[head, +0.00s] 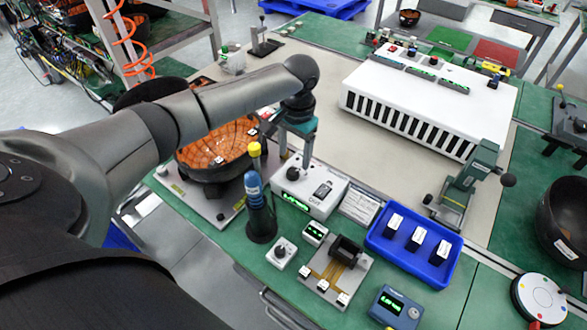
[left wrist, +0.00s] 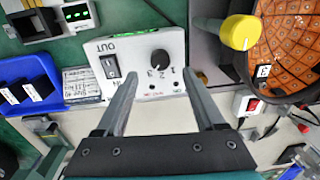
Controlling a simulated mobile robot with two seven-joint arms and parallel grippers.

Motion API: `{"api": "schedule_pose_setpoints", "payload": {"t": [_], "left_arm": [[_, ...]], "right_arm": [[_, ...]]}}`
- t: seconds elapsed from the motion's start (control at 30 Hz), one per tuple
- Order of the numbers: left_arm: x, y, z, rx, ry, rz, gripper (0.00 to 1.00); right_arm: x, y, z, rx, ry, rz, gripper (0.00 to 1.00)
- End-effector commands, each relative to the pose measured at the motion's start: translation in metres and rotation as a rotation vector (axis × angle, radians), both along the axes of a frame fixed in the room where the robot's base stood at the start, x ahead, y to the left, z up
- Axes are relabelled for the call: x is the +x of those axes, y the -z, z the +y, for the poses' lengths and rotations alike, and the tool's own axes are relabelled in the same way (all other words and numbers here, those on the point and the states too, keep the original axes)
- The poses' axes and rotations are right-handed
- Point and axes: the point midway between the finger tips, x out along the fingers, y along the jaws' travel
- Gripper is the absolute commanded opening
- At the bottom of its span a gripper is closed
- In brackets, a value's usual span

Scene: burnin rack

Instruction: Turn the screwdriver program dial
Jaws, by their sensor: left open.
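The white control box (head: 318,192) stands on the green bench mat. Its black round dial (head: 293,173) shows in the left wrist view (left wrist: 160,57) beside the numbers 1, 2 and 3, with a black rocker switch (left wrist: 111,66) to its left. My left gripper (head: 295,155) is over the dial end of the box, pointing down. In the left wrist view its two fingers (left wrist: 166,76) are spread apart, with the dial showing between and beyond their tips. Nothing is held. The screwdriver (head: 254,188), blue with a yellow cap, stands upright in a black holder beside the box.
A black bowl (head: 186,168) with an orange compartmented inside is left of the screwdriver. A blue tray (head: 384,258) with black blocks is right of the box. A small white knob box (head: 281,253) is in front. A large white slotted rack (head: 430,105) stands behind.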

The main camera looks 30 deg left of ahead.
Motion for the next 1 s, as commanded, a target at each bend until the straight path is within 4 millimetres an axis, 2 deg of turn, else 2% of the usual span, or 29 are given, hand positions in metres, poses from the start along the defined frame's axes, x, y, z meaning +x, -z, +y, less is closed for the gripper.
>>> {"api": "schedule_pose_setpoints", "payload": {"t": [0.03,0.1,0.3,0.7,1.0], "left_arm": [[-0.001,0.013,0.001,0.000,0.000,0.004,0.71],[-0.001,0.026,0.001,-0.001,0.001,0.003,0.71],[0.000,0.051,0.002,0.000,0.001,0.001,0.71],[0.000,0.058,0.003,0.000,0.002,0.000,0.71],[0.000,0.058,0.003,0.000,0.002,0.000,0.38]], "right_arm": [[0.004,0.004,0.000,0.000,0.000,-0.006,1.00],[0.009,0.006,0.001,0.001,0.000,-0.014,1.00],[0.016,0.010,0.002,0.004,0.001,-0.027,1.00],[0.015,0.011,0.008,0.012,0.003,-0.025,1.00],[0.013,0.011,0.008,0.011,0.003,-0.021,1.00]]}}
